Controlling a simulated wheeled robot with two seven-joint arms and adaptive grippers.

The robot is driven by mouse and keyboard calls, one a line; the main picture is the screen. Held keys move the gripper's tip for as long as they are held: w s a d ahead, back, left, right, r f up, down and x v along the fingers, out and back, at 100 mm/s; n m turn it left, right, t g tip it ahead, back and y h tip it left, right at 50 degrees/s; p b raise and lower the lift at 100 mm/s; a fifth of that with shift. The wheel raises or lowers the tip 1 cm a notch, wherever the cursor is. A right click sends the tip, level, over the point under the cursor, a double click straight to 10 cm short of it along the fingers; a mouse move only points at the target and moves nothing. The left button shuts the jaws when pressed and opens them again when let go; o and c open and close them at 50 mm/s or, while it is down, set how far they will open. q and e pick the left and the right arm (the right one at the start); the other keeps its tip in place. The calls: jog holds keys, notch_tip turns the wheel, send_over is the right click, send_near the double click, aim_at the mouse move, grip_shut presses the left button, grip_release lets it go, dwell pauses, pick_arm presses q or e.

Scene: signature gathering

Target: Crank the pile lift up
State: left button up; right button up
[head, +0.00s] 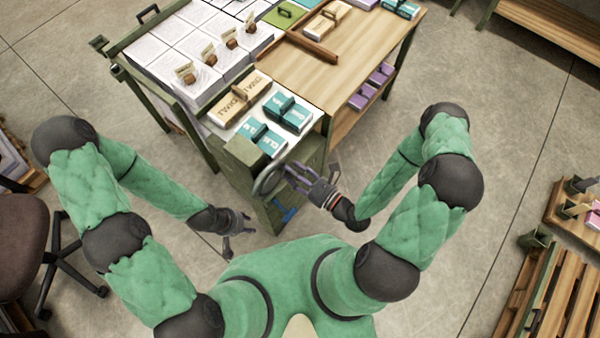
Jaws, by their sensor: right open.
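The pile lift shows as a dark green cabinet (307,160) at the near end of the wooden table. A round grey handwheel (268,181), which looks like the crank, stands on its near face. My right gripper (290,174) is open at the wheel's right side, its fingers close to the rim. I cannot tell whether they touch it. My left gripper (242,234) is open and empty, low and left of the cabinet, apart from the wheel. A blue part (287,214) shows low on the cabinet, below the wheel.
White paper piles (190,75) stand behind. Purple blocks (371,86) sit on a shelf under the wooden tabletop (352,55). A chair (25,235) is at left, pallets (560,290) at right.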

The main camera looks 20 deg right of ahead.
jog(key=v, duration=1.2)
dwell(0.3)
dwell(0.6)
